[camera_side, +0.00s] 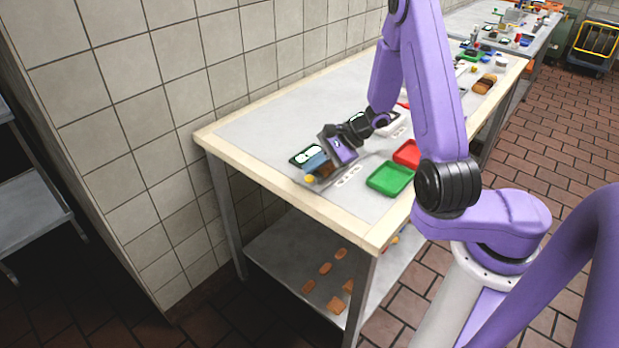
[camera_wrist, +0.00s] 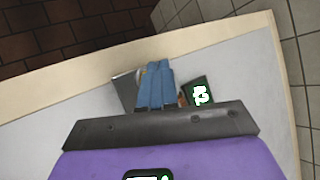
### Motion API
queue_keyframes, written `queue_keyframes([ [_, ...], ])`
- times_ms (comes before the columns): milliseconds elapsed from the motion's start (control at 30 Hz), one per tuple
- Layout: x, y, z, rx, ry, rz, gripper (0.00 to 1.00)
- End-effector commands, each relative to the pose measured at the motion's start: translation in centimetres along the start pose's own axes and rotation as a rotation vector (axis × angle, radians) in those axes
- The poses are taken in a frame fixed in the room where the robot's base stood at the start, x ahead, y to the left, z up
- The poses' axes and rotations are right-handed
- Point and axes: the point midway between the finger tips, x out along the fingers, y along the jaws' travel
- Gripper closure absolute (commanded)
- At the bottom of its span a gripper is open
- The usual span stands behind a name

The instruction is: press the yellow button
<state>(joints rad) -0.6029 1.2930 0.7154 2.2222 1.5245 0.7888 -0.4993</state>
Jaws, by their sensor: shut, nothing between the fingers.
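The yellow button (camera_side: 309,179) shows in the side view as a small yellow spot near the left end of the table. My gripper (camera_side: 313,165) is over the table there, with its blue fingers shut and empty, close to the button. I cannot tell whether they touch it. In the wrist view my gripper (camera_wrist: 158,70) also shows with its blue fingers together.
A black-and-green display (camera_side: 305,155) stands beside my fingers; it also shows in the wrist view (camera_wrist: 201,93). A green tray (camera_side: 390,179) and a red tray (camera_side: 407,153) lie to the right. The table (camera_side: 260,128) is clear toward the wall.

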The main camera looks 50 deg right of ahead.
Motion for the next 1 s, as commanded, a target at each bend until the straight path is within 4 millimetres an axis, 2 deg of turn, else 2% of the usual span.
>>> queue_keyframes([
  [1000, 0.6, 0.43, -0.45, 0.0, 0.0, 0.0, 1.0],
])
